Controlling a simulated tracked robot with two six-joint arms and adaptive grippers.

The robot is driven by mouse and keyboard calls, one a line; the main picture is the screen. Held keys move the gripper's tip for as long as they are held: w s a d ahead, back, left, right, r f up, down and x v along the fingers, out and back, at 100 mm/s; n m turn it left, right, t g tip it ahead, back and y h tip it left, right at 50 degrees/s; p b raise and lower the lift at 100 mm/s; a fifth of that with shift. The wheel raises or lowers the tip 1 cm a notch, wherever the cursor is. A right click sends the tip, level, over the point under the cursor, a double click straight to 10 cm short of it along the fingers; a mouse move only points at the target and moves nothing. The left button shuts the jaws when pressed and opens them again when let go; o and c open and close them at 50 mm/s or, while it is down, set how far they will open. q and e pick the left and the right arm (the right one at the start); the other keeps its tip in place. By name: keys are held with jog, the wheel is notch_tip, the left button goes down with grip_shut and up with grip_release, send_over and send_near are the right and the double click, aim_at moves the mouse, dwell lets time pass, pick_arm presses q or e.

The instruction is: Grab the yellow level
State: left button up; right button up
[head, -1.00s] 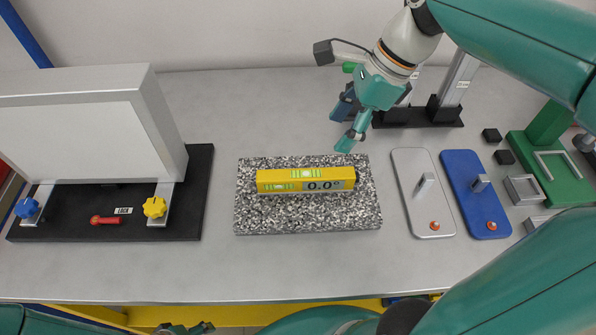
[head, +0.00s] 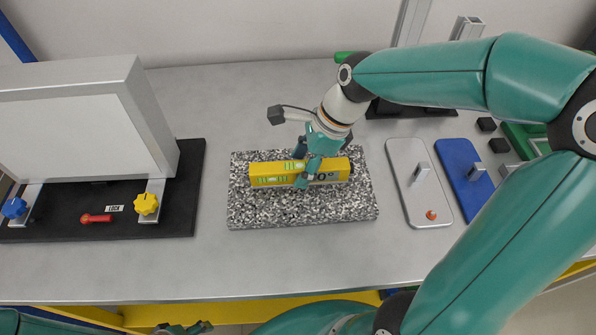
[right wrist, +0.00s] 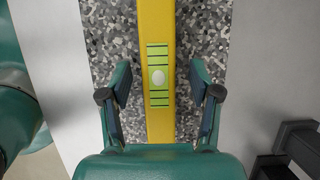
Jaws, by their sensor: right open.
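In the right wrist view the level (right wrist: 157,125) runs between the two open fingers of my right gripper (right wrist: 160,82), with a gap on each side. A green vial with a white round mark faces that camera.
A light box (head: 75,130) on a black base with yellow and blue knobs stands at the left. A grey plate (head: 405,165) and a blue plate (head: 460,170) lie right of the granite. The table in front of the granite is clear.

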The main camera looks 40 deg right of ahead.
jog(key=shift+x, duration=0.75)
grip_shut()
jog(key=shift+r, duration=0.1)
